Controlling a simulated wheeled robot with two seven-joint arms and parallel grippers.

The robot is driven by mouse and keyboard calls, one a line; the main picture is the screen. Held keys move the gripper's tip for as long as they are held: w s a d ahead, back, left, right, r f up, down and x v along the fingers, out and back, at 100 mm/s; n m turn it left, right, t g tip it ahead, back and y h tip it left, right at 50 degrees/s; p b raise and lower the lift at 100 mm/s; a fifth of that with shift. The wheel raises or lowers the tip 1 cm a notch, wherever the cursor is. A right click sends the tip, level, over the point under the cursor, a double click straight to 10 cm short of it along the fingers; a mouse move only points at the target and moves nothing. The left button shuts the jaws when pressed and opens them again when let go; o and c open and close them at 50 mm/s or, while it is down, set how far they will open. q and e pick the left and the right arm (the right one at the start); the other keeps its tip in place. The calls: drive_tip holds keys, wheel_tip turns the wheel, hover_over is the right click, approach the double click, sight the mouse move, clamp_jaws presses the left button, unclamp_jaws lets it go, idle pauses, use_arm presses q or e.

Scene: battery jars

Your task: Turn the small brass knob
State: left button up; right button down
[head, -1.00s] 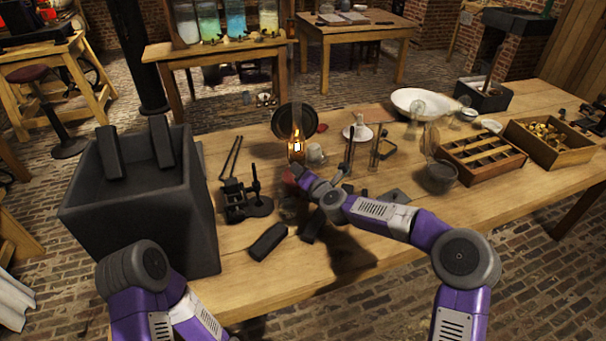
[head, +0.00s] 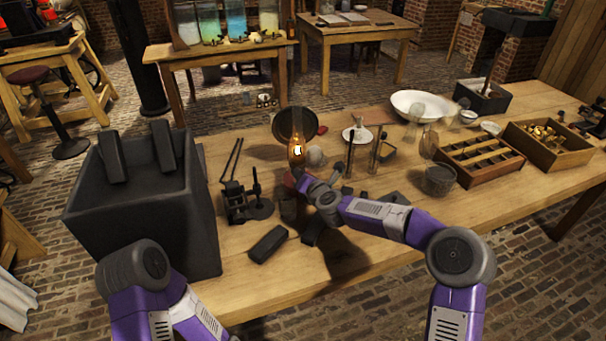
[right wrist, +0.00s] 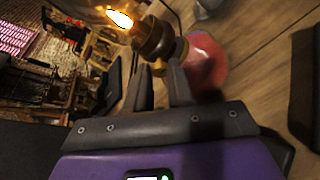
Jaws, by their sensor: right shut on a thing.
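An oil lamp (head: 297,155) with a bright flame and a glowing glass chimney stands near the back middle of the workbench. In the right wrist view its flame (right wrist: 121,18), dark brass burner (right wrist: 155,42) and red reservoir (right wrist: 207,66) show. The small brass knob (right wrist: 159,69) sticks out from the burner towards my right gripper (right wrist: 159,80). The right fingers sit at the knob, shut on it, with their tips close under the burner. In the head view the right gripper (head: 300,181) reaches the lamp's near side, and the knob cannot be made out. My left gripper is out of view.
A dark round disc (head: 294,122) stands behind the lamp. A black stand (head: 243,203) and a dark block (head: 268,244) are left of my right arm. A large dark box (head: 150,215) fills the bench's left end. Thin upright rods (head: 375,150) stand to the right.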

drive_tip(key=shift+a+r+n+h+p, duration=0.1)
drive_tip(key=shift+a+n+h+p, duration=0.05)
drive_tip(key=shift+n+h+p, duration=0.65)
drive_tip(key=shift+a+r+n+h+p, duration=0.1)
drive_tip(key=shift+n+h+p, duration=0.4)
drive_tip(key=shift+n, duration=0.5)
drive_tip(key=shift+f, duration=0.1)
drive_tip(key=c, duration=1)
unclamp_jaws()
drive_tip(key=shift+s, duration=0.1)
drive_tip(key=shift+p+v, duration=0.3)
drive_tip(key=shift+v, duration=3.45)
